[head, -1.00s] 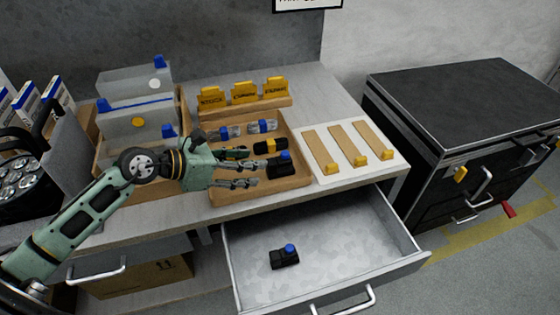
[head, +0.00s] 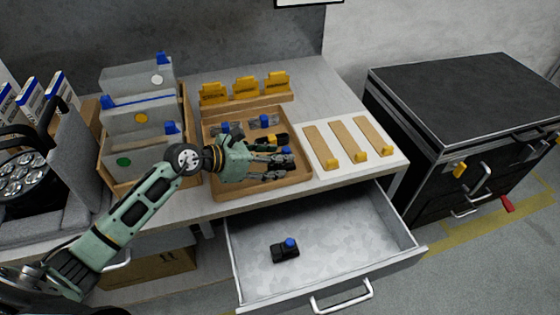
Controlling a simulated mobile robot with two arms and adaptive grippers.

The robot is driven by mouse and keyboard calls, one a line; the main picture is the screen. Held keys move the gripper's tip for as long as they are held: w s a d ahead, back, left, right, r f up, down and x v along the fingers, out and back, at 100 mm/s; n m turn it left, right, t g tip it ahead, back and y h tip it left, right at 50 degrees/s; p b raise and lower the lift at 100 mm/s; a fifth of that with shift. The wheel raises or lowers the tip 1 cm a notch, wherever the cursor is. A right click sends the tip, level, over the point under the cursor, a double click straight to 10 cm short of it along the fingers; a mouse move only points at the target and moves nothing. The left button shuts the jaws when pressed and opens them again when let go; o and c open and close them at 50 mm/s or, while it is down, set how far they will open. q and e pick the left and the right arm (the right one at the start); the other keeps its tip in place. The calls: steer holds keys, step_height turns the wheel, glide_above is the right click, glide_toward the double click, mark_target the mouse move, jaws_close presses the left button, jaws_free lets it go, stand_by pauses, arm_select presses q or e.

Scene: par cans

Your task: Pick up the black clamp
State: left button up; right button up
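My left gripper (head: 284,167) is low over the right part of the wooden tray (head: 222,187). A black clamp with a blue knob (head: 287,150) is at its fingertips, mostly hidden by the fingers. I cannot tell whether the fingers are closed on it or apart around it. A second black clamp (head: 284,251) with a blue knob lies in the open drawer, well away from the gripper. My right gripper is not in view.
The tray also holds clear pieces with blue parts (head: 262,122) and a yellow-black piece (head: 278,139). Yellow labelled holders (head: 246,87) stand behind it. A white board (head: 318,167) with wooden strips is at right. The drawer (head: 340,235) is mostly empty.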

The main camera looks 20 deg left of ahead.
arm_select(q)
jaws_close()
steer(key=shift+r, duration=0.15)
stand_by(0.4)
